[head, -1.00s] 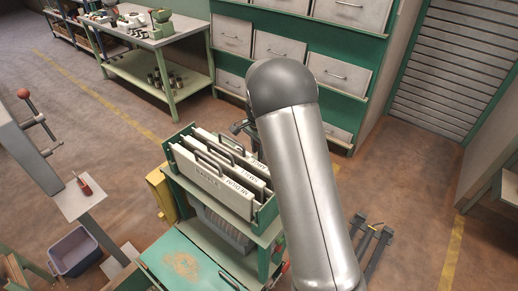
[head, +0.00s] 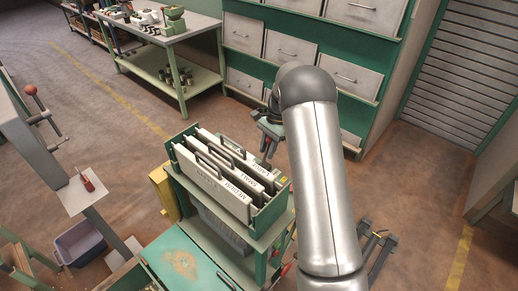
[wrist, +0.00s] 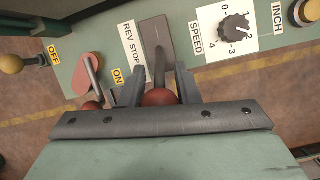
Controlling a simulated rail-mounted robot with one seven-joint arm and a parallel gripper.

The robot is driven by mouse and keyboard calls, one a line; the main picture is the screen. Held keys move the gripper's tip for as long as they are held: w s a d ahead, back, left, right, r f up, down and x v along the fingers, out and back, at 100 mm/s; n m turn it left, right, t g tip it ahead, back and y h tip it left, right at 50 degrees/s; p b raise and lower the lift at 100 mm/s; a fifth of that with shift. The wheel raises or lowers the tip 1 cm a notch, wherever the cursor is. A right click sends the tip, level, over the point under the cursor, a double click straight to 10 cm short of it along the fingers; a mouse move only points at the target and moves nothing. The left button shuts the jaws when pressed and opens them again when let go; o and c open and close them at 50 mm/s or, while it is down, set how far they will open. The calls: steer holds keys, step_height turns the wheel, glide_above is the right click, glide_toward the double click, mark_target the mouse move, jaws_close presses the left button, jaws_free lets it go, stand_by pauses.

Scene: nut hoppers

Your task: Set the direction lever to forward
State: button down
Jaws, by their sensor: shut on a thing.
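The direction lever (wrist: 159,66) rises from a dark slotted plate (wrist: 155,35) on the green control panel in the wrist view. A white label beside the plate reads REV STOP; no forward marking is visible. The lever ends in a reddish-brown ball knob (wrist: 160,97). My gripper (wrist: 161,88) is shut on this knob, one grey finger on each side. Its dark palm bar hides the panel below. In the head view my gripper (head: 268,138) is small and partly covered by my arm, behind the panel rack; the lever cannot be made out there.
Beside the lever are a SPEED dial (wrist: 235,28), a yellow INCH button (wrist: 304,12), and a red ON/OFF handle (wrist: 92,75). In the head view a green rack (head: 262,222) of upright labelled boards stands close by. Drawer cabinets (head: 290,48) stand behind.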

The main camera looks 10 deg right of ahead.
steer(key=shift+w+d+f, duration=0.35)
steer(key=shift+w+d, duration=0.1)
steer(key=shift+d, duration=0.25)
steer(key=c, duration=1.1)
jaws_free()
steer(key=b+v, duration=0.2)
steer(key=v, duration=1.5)
steer(key=shift+r, duration=0.15)
